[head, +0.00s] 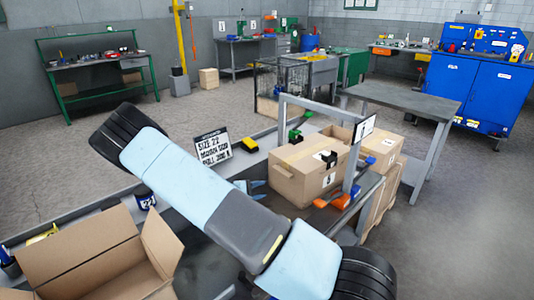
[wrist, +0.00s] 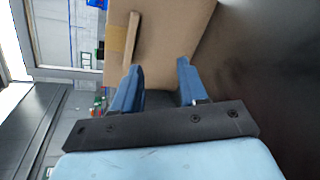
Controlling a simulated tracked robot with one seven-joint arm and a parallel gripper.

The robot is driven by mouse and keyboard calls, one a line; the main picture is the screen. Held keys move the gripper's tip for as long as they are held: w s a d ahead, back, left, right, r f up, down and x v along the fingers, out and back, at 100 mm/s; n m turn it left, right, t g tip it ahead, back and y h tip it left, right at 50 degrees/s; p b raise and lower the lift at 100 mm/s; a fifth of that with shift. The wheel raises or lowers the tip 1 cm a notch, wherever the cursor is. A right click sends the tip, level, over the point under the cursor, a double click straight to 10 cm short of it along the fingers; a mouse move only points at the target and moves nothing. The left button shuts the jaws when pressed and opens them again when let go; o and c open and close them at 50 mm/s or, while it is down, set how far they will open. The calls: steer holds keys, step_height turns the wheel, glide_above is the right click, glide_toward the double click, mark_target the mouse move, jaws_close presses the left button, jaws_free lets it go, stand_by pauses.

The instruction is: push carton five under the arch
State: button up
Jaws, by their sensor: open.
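A closed cardboard carton (head: 305,170) with a black tab and a small number label sits on the grey bench. The label's digit is too small to read surely. The grey arch (head: 322,108) stands at the carton's right end, one post behind it and one in front. How far the carton reaches under it is hard to tell. My gripper (head: 256,186) is at the carton's left end, partly hidden by my arm. In the wrist view my gripper (wrist: 157,82) has two blue fingers apart, with the carton's cardboard face (wrist: 165,40) just ahead. I cannot tell whether they touch.
Another carton (head: 388,147) stands beyond the arch. An open carton (head: 85,250) is at the front left. A sign board (head: 211,147) stands on the bench's far edge. Orange and blue clamps (head: 340,201) lie by the near post. A grey table (head: 402,99) is behind.

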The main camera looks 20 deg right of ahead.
steer(key=w+d+r+n+y, duration=0.2)
steer(key=r+n+y, duration=0.1)
steer(key=r+n, duration=0.3)
steer(key=w+d+r+n+y, duration=0.2)
steer(key=d+r+n+y, duration=0.1)
steer(key=r+n, duration=0.4)
steer(key=shift+r+n+g, duration=0.3)
steer(key=shift+r, duration=0.45)
steer(key=shift+d+r, duration=0.1)
stand_by(0.5)
steer(key=s+a+r+m+y, duration=0.25)
steer(key=s+r+m, duration=0.85)
steer(key=s+r, duration=0.7)
steer(key=s+a+r+m+y, duration=0.2)
steer(key=s+a+r+m, duration=0.1)
steer(key=s, duration=0.4)
steer(key=s+a+r+m+t+y, duration=0.1)
steer(key=s+a+r+m+y, duration=0.1)
steer(key=s, duration=0.6)
steer(key=s+a+r+m+t+y, duration=0.1)
steer(key=s+a+r+m+y, duration=0.1)
steer(key=s+m, duration=0.4)
steer(key=shift+s+a+r, duration=0.8)
steer(key=shift+s+a, duration=0.15)
steer(key=shift+s, duration=0.1)
